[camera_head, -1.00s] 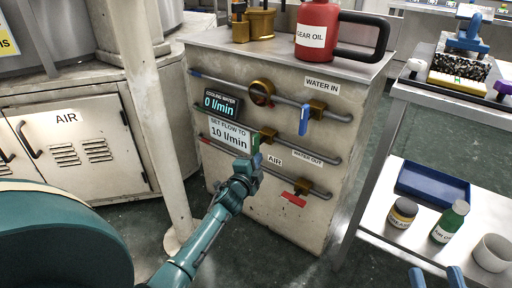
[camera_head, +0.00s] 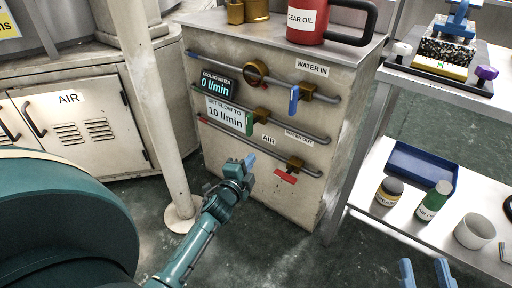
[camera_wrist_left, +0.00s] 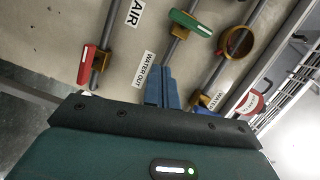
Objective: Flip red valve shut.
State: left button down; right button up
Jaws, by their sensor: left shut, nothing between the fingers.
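The red valve handle (camera_head: 285,178) sits on the lowest pipe of the cabinet front, just below its brass body (camera_head: 295,163) and roughly in line with the pipe. It also shows at the left of the left wrist view (camera_wrist_left: 86,64), beside its brass body. My left gripper (camera_head: 249,160) is shut and empty. In the head view it is left of the red handle and apart from it; in the left wrist view its blue fingertips (camera_wrist_left: 160,86) are right of the handle. My right gripper (camera_head: 426,272) shows only its two blue fingers, spread apart, at the bottom edge.
A green handle (camera_head: 249,123) is on the middle pipe and a blue handle (camera_head: 294,100) on the top pipe. The display (camera_head: 216,87) reads 0 l/min. A post (camera_head: 155,110) stands left; a shelf with bottles and a blue tray (camera_head: 422,168) stands right.

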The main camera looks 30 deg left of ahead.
aim_at(286, 176)
jog(key=k+l, duration=0.1)
jog(key=k, duration=0.4)
jog(key=k+l, duration=0.15)
jog(key=k, duration=0.35)
